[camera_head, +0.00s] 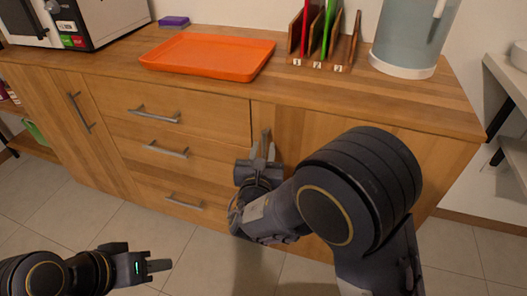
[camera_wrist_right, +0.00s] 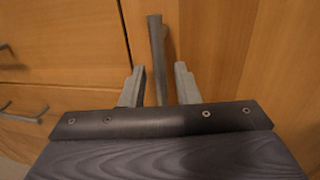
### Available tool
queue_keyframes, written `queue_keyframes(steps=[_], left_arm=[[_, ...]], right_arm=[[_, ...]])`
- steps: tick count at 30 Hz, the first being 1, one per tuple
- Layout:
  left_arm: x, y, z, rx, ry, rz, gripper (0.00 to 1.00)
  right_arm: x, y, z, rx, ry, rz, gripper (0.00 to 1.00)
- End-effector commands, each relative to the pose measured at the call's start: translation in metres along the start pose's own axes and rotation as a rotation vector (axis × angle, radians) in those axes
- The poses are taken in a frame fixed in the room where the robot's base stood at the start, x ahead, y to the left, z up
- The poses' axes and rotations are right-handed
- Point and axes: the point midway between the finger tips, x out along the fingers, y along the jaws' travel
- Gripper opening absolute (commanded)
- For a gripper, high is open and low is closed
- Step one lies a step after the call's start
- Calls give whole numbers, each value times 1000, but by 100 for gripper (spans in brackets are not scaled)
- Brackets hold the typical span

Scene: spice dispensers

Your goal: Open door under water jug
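The water jug (camera_head: 412,35) stands on the right end of the wooden counter. The cabinet door (camera_head: 438,150) under it is closed, and my right arm hides much of it. Its upright metal bar handle (camera_wrist_right: 156,45) is near the door's left edge. My right gripper (camera_head: 262,152) is at this handle. In the right wrist view the fingers (camera_wrist_right: 160,82) are apart, one on each side of the handle's lower part, with visible gaps. My left gripper (camera_head: 160,266) is low at the left over the floor, away from the cabinet; its finger gap is unclear.
Drawers with bar handles (camera_head: 165,149) are left of the door, and another door handle (camera_head: 81,112) is further left. An orange tray (camera_head: 210,55) and a wooden rack (camera_head: 320,62) stand on the counter. Tiled floor (camera_head: 150,228) in front is open.

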Motion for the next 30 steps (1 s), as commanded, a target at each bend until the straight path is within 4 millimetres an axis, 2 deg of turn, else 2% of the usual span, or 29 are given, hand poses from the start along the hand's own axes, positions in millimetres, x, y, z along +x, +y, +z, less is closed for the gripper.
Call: queue_keyframes(steps=[10, 17, 26, 30], left_arm=[[1, 0, 1, 0, 0, 0, 36], [1, 0, 1, 0, 0, 0, 36], [1, 0, 1, 0, 0, 0, 36], [1, -1, 1, 0, 0, 0, 36]], right_arm=[[7, -1, 0, -1, 1, -1, 28], [6, -1, 0, -1, 1, -1, 0], [6, -1, 0, 0, 1, -1, 0], [-1, 2, 0, 0, 1, 10, 0]])
